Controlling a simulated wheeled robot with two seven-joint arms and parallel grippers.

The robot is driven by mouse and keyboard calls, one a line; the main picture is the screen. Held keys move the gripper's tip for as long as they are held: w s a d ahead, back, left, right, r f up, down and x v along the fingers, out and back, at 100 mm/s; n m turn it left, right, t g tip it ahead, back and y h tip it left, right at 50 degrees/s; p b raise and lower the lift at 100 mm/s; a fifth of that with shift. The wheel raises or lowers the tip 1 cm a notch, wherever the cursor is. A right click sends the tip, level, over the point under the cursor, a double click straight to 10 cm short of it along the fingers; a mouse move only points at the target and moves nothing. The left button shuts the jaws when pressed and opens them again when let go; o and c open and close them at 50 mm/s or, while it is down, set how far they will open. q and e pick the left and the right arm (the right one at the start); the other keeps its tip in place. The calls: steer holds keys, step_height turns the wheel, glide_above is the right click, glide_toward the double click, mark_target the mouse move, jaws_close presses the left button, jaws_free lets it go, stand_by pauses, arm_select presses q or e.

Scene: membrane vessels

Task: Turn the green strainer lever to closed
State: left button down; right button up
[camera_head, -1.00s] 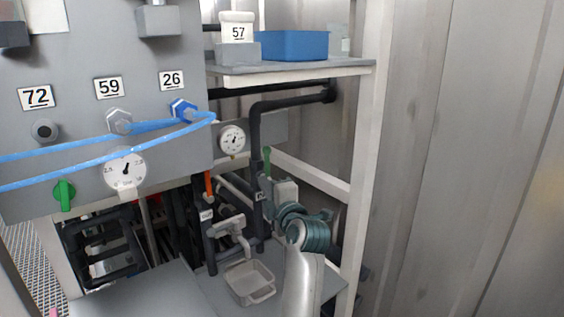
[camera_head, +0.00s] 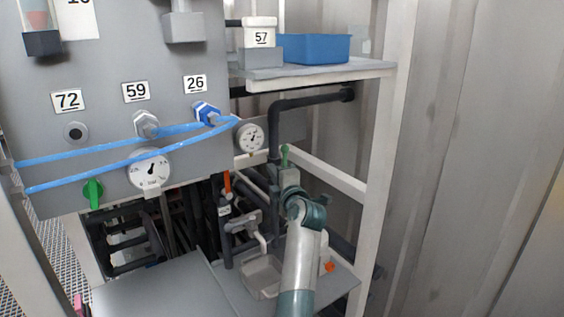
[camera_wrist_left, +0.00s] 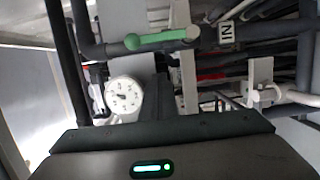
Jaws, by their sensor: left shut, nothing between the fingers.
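The green strainer lever (camera_head: 285,155) stands upright in the head view, beside the dark vertical pipe. In the left wrist view the green lever (camera_wrist_left: 160,39) lies across the upper middle, roughly in line with the dark pipe, left of a tag reading "IN" (camera_wrist_left: 226,31). My left gripper (camera_head: 289,178) is just below the lever in the head view and partly hidden by my wrist. It is shut and empty; I see no clear contact with the lever. My right gripper is not in view.
A round gauge (camera_head: 251,137) sits left of the lever, and an orange lever (camera_head: 227,182) lower left. A white frame post (camera_head: 382,165) and brace stand to the right. Pipes crowd the area; a pale tray (camera_head: 262,278) lies below. A green knob (camera_head: 92,193) is on the panel.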

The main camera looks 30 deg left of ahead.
mark_target(285, 163)
arm_select(q)
steer(key=shift+w+a+p, duration=0.1)
steer(key=shift+w+p, duration=0.65)
steer(key=shift+w, duration=1.7)
steer(key=shift+w, duration=0.1)
steer(key=shift+w, duration=0.1)
